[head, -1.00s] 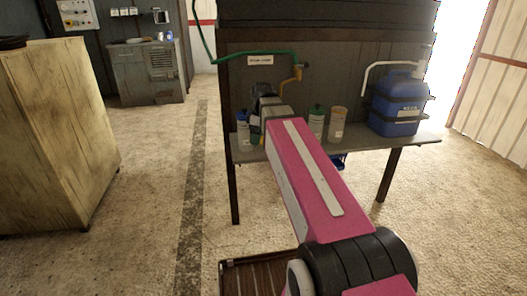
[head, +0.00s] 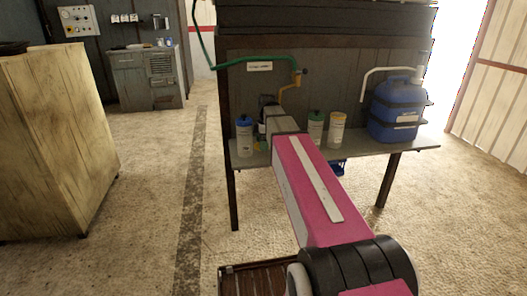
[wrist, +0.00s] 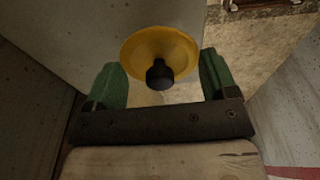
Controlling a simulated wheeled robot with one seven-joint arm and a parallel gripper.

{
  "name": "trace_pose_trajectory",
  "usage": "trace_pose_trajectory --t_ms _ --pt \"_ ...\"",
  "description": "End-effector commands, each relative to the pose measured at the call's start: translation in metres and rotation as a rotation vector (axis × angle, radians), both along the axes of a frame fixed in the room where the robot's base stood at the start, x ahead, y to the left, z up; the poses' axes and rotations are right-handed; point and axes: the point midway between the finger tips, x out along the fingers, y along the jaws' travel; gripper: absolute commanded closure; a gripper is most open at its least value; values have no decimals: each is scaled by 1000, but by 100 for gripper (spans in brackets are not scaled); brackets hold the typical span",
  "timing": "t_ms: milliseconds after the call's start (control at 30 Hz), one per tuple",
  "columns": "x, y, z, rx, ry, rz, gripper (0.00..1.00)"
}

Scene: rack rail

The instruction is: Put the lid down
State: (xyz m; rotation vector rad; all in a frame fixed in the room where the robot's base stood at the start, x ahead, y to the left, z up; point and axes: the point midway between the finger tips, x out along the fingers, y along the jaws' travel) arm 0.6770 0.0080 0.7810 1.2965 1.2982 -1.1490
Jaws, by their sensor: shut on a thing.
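The lid (wrist: 160,55) is a round yellow dish-like piece with a black knob in its middle, seen in the wrist view. My gripper (wrist: 162,72) has green fingers, one on each side of the lid, and it is shut on it. The knob faces the wrist camera. In the head view my pink arm reaches toward the bench, and it hides most of the gripper and the lid. I cannot tell whether the lid touches any surface.
A grey bench (head: 400,145) carries a blue-capped bottle (head: 244,137), a green-capped bottle (head: 316,128), a pale yellow-topped container (head: 336,130) and a blue jug (head: 396,108). A green hose (head: 250,61) hangs above. A wooden cabinet (head: 55,140) stands left.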

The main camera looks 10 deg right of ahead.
Motion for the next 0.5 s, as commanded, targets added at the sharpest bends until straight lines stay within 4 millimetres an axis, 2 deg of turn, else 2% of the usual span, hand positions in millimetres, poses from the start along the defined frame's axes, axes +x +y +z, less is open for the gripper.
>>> trace_pose_trajectory --t_ms 33,133,333,500 --pt "8 -3 -4 0 1 -1 43" --pt "13 -7 -8 0 0 -1 43" --pt "13 -8 -18 0 0 -1 43" --pt "13 -8 -39 0 1 -1 43"
